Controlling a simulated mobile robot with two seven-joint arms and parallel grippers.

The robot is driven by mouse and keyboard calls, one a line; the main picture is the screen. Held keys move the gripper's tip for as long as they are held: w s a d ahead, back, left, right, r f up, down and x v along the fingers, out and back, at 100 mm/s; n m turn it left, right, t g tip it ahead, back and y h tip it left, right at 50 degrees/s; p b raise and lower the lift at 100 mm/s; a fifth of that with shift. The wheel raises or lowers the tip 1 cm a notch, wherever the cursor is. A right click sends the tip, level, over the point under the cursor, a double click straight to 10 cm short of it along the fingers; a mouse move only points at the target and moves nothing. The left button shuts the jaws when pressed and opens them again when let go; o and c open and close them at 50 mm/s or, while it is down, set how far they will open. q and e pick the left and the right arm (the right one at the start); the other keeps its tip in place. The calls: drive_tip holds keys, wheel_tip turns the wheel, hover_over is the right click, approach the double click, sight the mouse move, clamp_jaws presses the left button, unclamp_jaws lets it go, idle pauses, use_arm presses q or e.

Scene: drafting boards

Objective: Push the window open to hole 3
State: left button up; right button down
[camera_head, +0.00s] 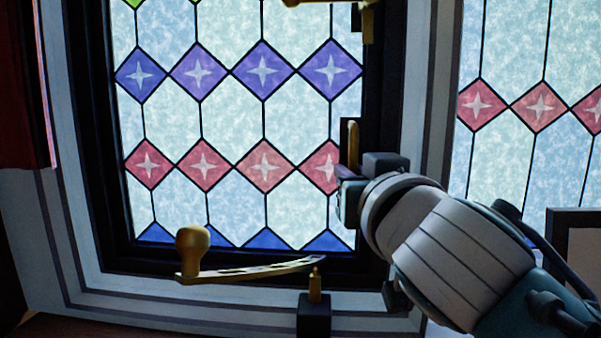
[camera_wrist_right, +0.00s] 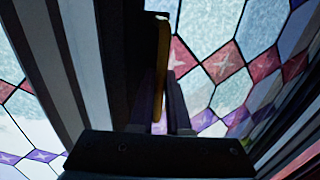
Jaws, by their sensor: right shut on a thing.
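The window (camera_head: 235,125) is a dark-framed sash with leaded panes and rows of blue and red diamonds. A brass handle (camera_head: 353,145) stands upright on its right frame side. My right gripper (camera_head: 347,188) is at this handle's lower part, shut on it. In the right wrist view the handle (camera_wrist_right: 163,60) rises between the two fingers (camera_wrist_right: 168,110). A brass stay bar (camera_head: 255,271) with several holes lies along the window's bottom, its round knob (camera_head: 192,240) at the left end. A brass pin (camera_head: 315,285) stands on a dark block near the bar's right end. Whether a hole sits on the pin is unclear. My left gripper is out of view.
Another leaded window (camera_head: 510,60) is at the right, beyond a pale frame post (camera_head: 420,90). A brass fitting (camera_head: 367,20) is at the top of the sash side. A red curtain (camera_head: 22,85) hangs at the left. A dark-framed panel (camera_head: 575,240) is at the lower right.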

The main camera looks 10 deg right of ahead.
idle(0.8)
drive_tip(key=w, duration=0.1)
drive_tip(key=w+d+b, duration=0.1)
drive_tip(key=w, duration=0.1)
drive_tip(key=w+b, duration=0.1)
drive_tip(key=shift+w+d, duration=0.35)
drive_tip(key=shift+w, duration=0.05)
drive_tip(key=c, duration=0.9)
unclamp_jaws()
